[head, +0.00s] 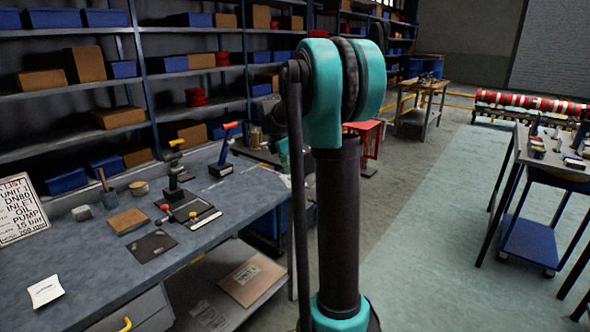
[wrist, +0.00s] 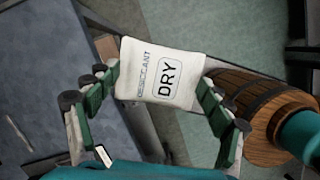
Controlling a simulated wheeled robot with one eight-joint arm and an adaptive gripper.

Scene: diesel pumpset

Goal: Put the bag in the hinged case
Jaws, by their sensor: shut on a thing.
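The bag (wrist: 160,72) is a white packet printed "DESICCANT" and "DRY", seen in the wrist view. My gripper (wrist: 162,94) is shut on it, with one green-and-black finger at its left side and one at its right. The bag is held above the floor close to the edge of a grey surface. I cannot make out the hinged case for certain in either view. In the head view my own arm fills the middle, and neither my gripper nor the bag can be seen.
A workbench (head: 225,200) at left bears small tools, dark plates and a sign (head: 22,208). Shelves with blue bins stand behind it. A cart (head: 530,235) stands at right. The green floor strip (head: 430,240) between is clear. A wooden barrel-like thing (wrist: 250,98) shows beside my gripper.

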